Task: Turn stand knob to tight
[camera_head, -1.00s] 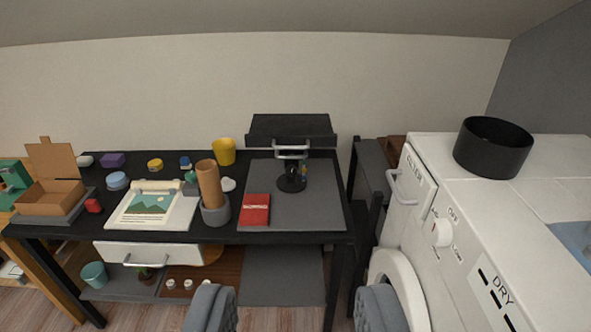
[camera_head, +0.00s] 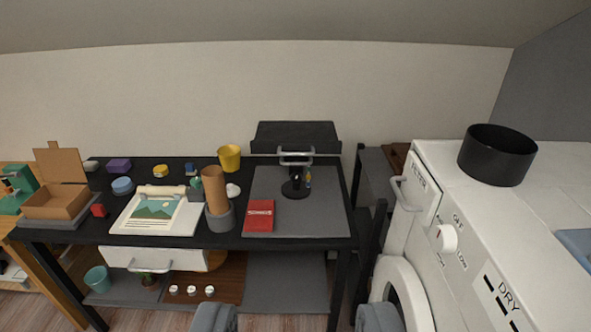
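A small black stand (camera_head: 296,186) with a round base stands on the grey mat at the right part of the black desk. A small blue and yellow detail (camera_head: 308,180) shows on its right side; I cannot tell whether this is the knob or how it is set. My gripper (camera_head: 291,318) shows as two grey fingers at the bottom edge, wide apart with nothing between them. It is in front of the desk, well short of the stand. The fingers' lower parts are cut off by the frame.
A red book (camera_head: 259,216) lies left of the stand on the grey mat (camera_head: 315,222). A grey holder (camera_head: 220,217) with a brown tube stands farther left. A white dryer (camera_head: 425,190) with a black pot (camera_head: 497,154) stands close on the right. A drawer (camera_head: 155,259) is below the desk top.

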